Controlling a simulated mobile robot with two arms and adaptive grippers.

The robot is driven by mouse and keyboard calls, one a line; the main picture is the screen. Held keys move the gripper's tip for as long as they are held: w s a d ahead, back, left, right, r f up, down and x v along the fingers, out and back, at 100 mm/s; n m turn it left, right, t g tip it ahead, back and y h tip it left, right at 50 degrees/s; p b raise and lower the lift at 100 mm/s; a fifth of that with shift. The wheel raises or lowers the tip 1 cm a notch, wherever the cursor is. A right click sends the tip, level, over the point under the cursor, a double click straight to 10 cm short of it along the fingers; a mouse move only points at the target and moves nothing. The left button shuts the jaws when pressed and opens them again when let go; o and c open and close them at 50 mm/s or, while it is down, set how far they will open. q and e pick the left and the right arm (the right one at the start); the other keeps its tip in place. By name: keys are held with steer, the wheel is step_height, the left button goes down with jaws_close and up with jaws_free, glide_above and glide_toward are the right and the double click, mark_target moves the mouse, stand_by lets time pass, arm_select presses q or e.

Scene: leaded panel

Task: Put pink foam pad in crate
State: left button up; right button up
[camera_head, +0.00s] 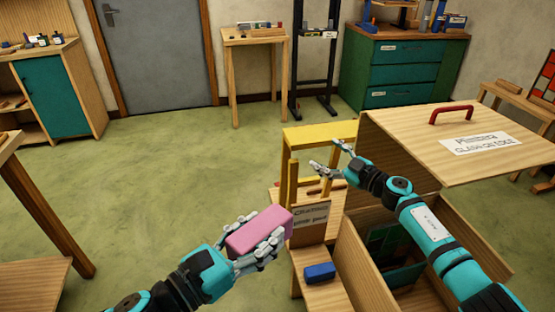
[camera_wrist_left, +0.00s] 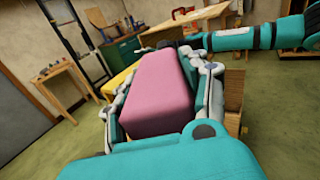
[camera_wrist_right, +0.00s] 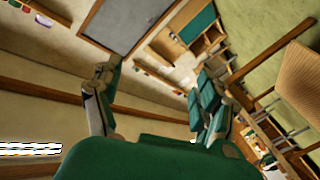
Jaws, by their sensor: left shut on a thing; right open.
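The pink foam pad (camera_head: 258,230) is held in my left gripper (camera_head: 262,240), which is shut on it, with fingers along both sides. The pad also fills the middle of the left wrist view (camera_wrist_left: 160,92). It is in the air, left of the wooden crate (camera_head: 362,262). The crate's lid (camera_head: 465,145), with a red handle and a paper label, stands raised; the crate is open and dark green pieces (camera_head: 390,252) show inside. My right gripper (camera_head: 328,158) is open and empty beside the lid's left edge; its spread fingers also show in the right wrist view (camera_wrist_right: 155,95). My right arm crosses over the crate.
A blue block (camera_head: 320,271) sits on a wooden ledge next to the crate's left side. A yellow stool (camera_head: 318,135) stands behind. A wooden bench (camera_head: 30,285) is at the lower left. The green floor between is clear.

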steer(key=s+a+r+n+g+y, duration=0.1)
steer(key=s+a+r+n+g, duration=0.55)
steer(key=a+r, duration=0.3)
steer(key=s+a+r+n+g+y, duration=0.1)
steer(key=s+a+r+n+g, duration=0.45)
steer(key=s+a+r, duration=0.35)
arm_select(q)
steer(key=shift+s, duration=0.1)
arm_select(e)
steer(key=n+h, duration=0.1)
steer(key=h, duration=1.3)
glide_toward(278, 211)
steer(key=shift+w+a, duration=0.1)
steer(key=shift+w, duration=0.05)
step_height(278, 211, down, 11)
steer(key=shift+f, duration=0.2)
